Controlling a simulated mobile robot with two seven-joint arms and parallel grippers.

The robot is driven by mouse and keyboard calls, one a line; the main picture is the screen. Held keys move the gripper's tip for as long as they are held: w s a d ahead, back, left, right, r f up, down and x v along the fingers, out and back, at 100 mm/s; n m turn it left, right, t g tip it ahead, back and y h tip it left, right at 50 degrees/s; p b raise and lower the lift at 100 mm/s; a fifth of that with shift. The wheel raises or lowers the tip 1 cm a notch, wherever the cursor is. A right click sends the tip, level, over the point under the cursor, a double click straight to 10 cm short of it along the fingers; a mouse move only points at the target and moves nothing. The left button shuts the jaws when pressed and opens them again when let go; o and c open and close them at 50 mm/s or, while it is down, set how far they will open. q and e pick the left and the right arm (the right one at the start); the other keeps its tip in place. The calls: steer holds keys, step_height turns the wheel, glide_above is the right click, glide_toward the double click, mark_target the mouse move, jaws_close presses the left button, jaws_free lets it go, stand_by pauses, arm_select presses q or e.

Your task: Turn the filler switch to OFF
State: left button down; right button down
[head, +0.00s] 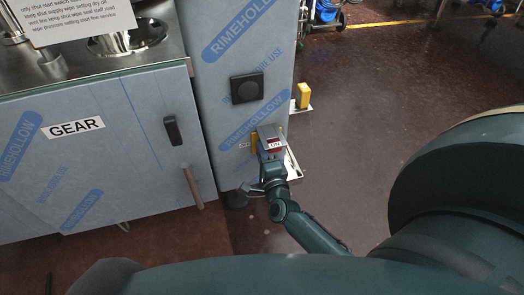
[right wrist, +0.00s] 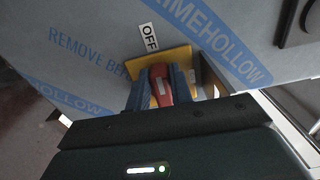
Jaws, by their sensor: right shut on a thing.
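The filler switch has a yellow plate (right wrist: 186,59) and a red handle (right wrist: 162,88). It sits low on the film-wrapped cabinet (head: 230,50). An OFF label (right wrist: 149,37) is on the film just beyond the plate in the right wrist view. An ON label (head: 275,144) shows at the switch in the head view. My right gripper (head: 268,138) is at the switch. In the right wrist view its two fingers (right wrist: 158,88) are shut on the red handle, one on each side. The gripper hides part of the switch. My left gripper is not in view.
A GEAR-labelled cabinet (head: 90,150) with a dark latch (head: 172,130) stands to the left. A black square fitting (head: 246,87) is above the switch. Another yellow part (head: 302,95) juts from the cabinet's right side. Brown floor (head: 350,130) is open to the right.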

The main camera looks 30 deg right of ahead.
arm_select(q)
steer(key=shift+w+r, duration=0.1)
arm_select(e)
steer(key=shift+f+n, duration=0.1)
steer(key=shift+n, duration=0.3)
steer(key=c, duration=1.2)
jaws_free()
steer(key=shift+c, duration=0.2)
steer(key=shift+s, duration=0.1)
